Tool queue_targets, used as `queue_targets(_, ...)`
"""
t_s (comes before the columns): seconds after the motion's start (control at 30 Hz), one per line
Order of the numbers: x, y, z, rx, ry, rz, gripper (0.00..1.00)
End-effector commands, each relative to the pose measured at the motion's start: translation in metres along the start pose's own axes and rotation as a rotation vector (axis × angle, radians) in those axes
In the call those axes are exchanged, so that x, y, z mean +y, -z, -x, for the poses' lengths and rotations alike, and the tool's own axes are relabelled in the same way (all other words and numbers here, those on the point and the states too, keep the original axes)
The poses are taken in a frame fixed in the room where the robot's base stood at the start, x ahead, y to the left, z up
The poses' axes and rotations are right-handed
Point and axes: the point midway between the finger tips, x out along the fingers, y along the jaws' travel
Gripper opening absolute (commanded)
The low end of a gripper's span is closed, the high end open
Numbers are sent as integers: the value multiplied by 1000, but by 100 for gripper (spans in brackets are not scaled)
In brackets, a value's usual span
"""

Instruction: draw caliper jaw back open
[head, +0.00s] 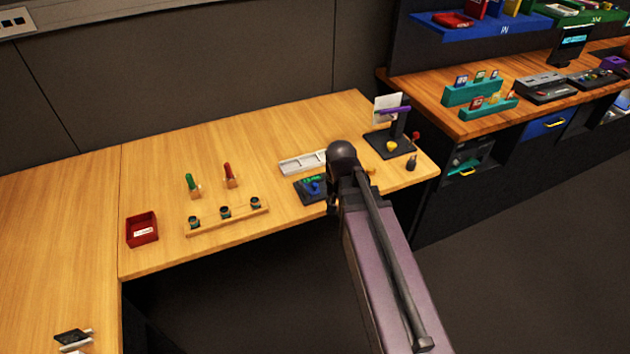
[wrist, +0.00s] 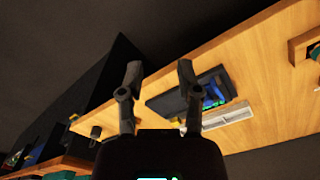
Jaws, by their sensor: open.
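My gripper shows in the wrist view (wrist: 158,78) with its two dark fingers apart and nothing between them. In the head view my arm reaches over the front edge of the wooden bench, and its dark end hides part of what lies there. I cannot pick out the caliper or its jaw for certain. A dark stand (head: 381,143) with a purple bar (head: 394,110) and a yellow knob (head: 391,146) stands at the bench's right end, apart from my gripper.
A pale slotted tray (head: 300,163) lies behind the dark tray. A wooden rack (head: 240,217) with several dark cups, green and red upright pieces, and a red box (head: 142,229) are farther left. A second bench (head: 440,124) stands at right. The bench's back middle is clear.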

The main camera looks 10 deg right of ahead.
Motion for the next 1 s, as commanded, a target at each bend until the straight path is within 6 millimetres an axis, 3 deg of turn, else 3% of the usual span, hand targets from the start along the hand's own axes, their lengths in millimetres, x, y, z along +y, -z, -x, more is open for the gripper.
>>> queue_targets(0.1,-13,24,12,0,0,-160,45)
queue_targets(0.7,-69,114,53,0,0,-999,45)
queue_targets(1.0,-88,144,65,0,0,-1309,45)
